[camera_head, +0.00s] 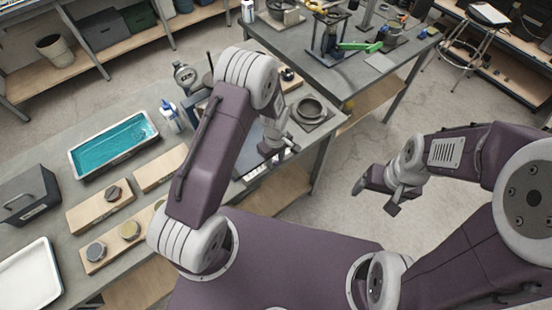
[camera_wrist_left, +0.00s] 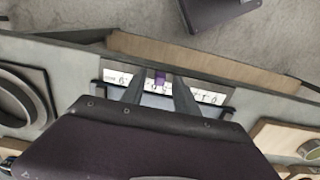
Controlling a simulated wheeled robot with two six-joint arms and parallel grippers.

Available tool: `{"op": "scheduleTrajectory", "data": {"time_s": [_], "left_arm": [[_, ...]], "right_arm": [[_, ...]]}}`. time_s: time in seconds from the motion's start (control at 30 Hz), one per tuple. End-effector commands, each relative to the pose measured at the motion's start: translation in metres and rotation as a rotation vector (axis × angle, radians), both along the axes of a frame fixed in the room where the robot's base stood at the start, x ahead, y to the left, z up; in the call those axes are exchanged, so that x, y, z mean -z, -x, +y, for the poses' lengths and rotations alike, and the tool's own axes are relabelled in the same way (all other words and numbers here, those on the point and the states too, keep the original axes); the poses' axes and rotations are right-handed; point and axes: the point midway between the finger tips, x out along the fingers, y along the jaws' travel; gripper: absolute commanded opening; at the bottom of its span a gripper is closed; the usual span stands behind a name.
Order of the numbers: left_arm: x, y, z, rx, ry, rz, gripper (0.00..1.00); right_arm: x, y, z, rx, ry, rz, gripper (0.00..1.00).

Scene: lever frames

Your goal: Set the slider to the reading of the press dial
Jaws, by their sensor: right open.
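The slider's white numbered scale (camera_wrist_left: 205,96) lies at the front edge of the bench in the left wrist view, with a purple slider knob (camera_wrist_left: 160,77) near its middle. My left gripper (camera_wrist_left: 158,92) has its two fingers apart, one on each side of the knob. I see gaps between the fingers and the knob; contact is unclear. In the head view my left gripper (camera_head: 270,152) hangs low over the bench, and part of the scale (camera_head: 256,172) shows. A round gauge (camera_head: 184,74) stands behind my left arm; its reading is too small to tell. My right gripper (camera_head: 376,198) is open and empty over the floor.
A round ring fixture (camera_head: 311,109) sits right of the slider. A blue-filled tray (camera_head: 72,160), a white bottle (camera_head: 170,115) and wooden blocks with knobs (camera_head: 100,208) lie to the left. A second table (camera_head: 300,47) stands behind.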

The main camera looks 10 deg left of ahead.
Motion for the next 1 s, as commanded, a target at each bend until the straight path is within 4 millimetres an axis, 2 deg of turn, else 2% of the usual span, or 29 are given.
{"op": "scheduleTrajectory", "data": {"time_s": [0.47, 0.57, 0.9, 1.0], "left_arm": [[0.000, 0.000, 0.000, 0.001, 0.001, -0.001, 0.36], [-0.005, -0.001, -0.001, 0.000, 0.001, -0.003, 0.36], [-0.073, -0.001, -0.001, 0.001, 0.001, -0.005, 0.36], [-0.085, -0.001, 0.000, 0.001, 0.001, -0.003, 0.36]], "right_arm": [[0.000, 0.000, 0.000, 0.000, 0.000, 0.000, 0.82], [0.002, 0.000, 0.000, 0.000, 0.000, 0.000, 0.82], [0.013, 0.000, 0.000, 0.000, 0.000, 0.000, 0.82], [0.014, 0.000, 0.000, 0.000, 0.000, 0.000, 0.82]]}}
